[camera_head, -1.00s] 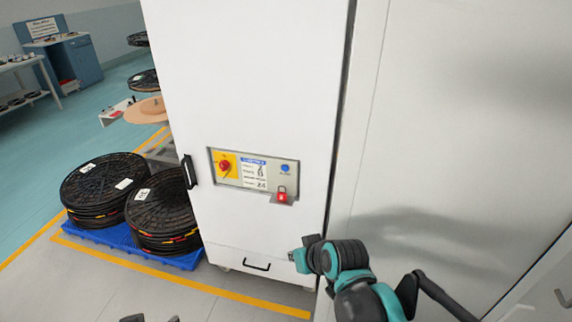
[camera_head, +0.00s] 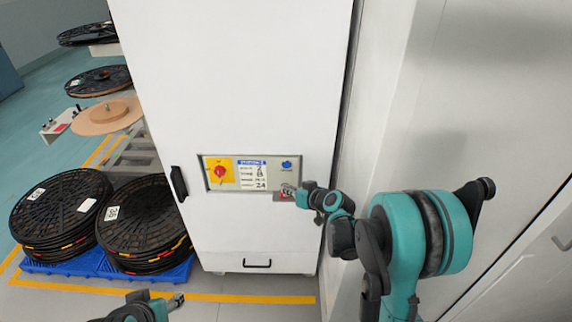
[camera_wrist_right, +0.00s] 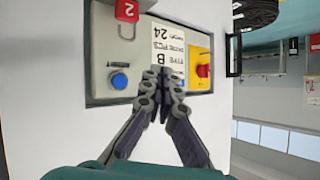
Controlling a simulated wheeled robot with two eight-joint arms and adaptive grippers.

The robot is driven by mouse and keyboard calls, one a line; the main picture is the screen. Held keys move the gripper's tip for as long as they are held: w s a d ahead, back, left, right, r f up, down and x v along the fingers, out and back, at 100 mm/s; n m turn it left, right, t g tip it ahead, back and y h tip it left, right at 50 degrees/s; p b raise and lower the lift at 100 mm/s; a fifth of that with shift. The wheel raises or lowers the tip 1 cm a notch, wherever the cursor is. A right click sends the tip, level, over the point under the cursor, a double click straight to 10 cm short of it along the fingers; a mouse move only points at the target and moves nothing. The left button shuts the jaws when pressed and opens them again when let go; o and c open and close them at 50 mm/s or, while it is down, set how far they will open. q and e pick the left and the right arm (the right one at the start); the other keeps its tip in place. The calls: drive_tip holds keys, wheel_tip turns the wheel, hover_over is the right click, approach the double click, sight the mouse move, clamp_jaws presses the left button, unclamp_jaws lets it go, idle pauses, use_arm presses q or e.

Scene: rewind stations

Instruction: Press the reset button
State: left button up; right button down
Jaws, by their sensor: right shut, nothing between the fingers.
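The blue reset button (camera_head: 287,164) is at the upper right of the control panel (camera_head: 212,181) on the white cabinet. In the right wrist view, turned upside down, the button (camera_wrist_right: 119,81) lies left of the fingertips. My right gripper (camera_head: 287,190) is shut and empty, just below the button in the head view. In the wrist view its fingertips (camera_wrist_right: 163,73) overlap the printed label; whether they touch the panel I cannot tell. My left arm's end (camera_head: 150,304) shows at the bottom left; its fingers are not clear.
A red rotary switch (camera_head: 219,171) on a yellow plate is at the panel's left. Black reels (camera_head: 60,205) stand on a blue pallet (camera_head: 165,275) left of the cabinet (camera_head: 235,80).

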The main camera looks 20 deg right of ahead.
idle(0.3)
drive_tip(key=w+d, duration=0.2)
drive_tip(key=w, duration=0.6)
drive_tip(key=shift+w+d, duration=0.2)
drive_tip(key=shift+d, duration=0.05)
drive_tip(key=shift+w, duration=0.15)
idle(1.2)
drive_tip(key=shift+w+d, duration=0.15)
drive_tip(key=shift+w, duration=0.15)
drive_tip(key=shift+w+d, duration=0.1)
drive_tip(key=shift+w, duration=0.25)
idle(0.6)
idle(0.4)
drive_tip(key=shift+s+a, duration=0.25)
drive_tip(key=shift+s, duration=0.55)
drive_tip(key=shift+s+a+b, duration=0.1)
drive_tip(key=shift+s+a, duration=0.15)
drive_tip(key=shift+s, duration=0.55)
drive_tip(key=shift+s+a+b, duration=0.15)
drive_tip(key=shift+s+a, duration=0.05)
drive_tip(key=shift+s, duration=0.6)
drive_tip(key=shift+s+a+b, duration=0.1)
drive_tip(key=shift+s+a, duration=0.15)
drive_tip(key=shift+s, duration=0.55)
